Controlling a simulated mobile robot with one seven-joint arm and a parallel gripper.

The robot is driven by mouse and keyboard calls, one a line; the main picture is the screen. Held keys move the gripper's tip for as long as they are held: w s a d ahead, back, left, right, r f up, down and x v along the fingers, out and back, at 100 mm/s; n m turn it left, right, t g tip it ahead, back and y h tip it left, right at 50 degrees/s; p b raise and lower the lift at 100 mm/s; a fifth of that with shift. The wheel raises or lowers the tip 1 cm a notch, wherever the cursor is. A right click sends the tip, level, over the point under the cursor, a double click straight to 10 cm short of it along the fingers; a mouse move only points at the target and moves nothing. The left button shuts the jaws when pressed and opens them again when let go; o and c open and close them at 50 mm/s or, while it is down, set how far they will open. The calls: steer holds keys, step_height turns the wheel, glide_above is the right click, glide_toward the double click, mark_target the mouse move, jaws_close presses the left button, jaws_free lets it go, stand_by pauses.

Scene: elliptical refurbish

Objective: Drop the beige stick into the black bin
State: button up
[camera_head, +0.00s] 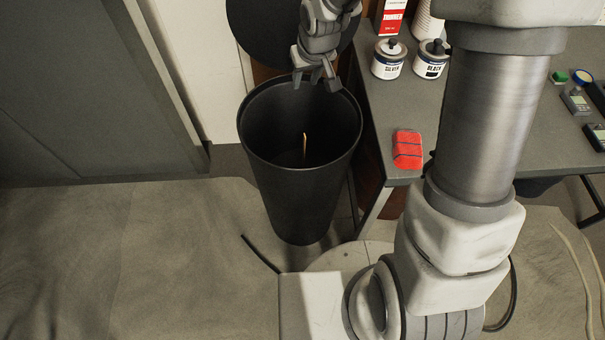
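The black bin (297,198) stands upright on the floor, left of the table, with its mouth open toward me. The beige stick (305,146) is small and thin and shows upright within the bin's mouth, against the dark inside; its lower part is hard to make out. My gripper (315,84) is over the far rim of the bin, pointing down. Its two fingers are spread apart with nothing visible between them. The stick is below the fingers and apart from them.
A round dark lid or disc (262,30) is behind the bin. The floor at left is clear.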

steer(key=a+p+v, duration=0.1)
steer(key=p+v, duration=0.1)
steer(key=v, duration=0.7)
steer(key=shift+d, duration=0.45)
steer(key=s+d+r+m, duration=0.1)
steer(key=s+d+r, duration=0.25)
steer(key=s, duration=0.35)
steer(key=s+d+r+m+t+h, duration=0.1)
steer(key=s+d+r, duration=0.2)
steer(key=s+r, duration=0.35)
steer(key=s+d+r+m, duration=0.1)
steer(key=s+d+r, duration=0.15)
steer(key=s, duration=0.65)
step_height(320, 180, up, 13)
steer(key=p, duration=1.3)
steer(key=shift+w, duration=0.3)
steer(key=shift+s+d+f, duration=0.1)
steer(key=shift+s, duration=0.05)
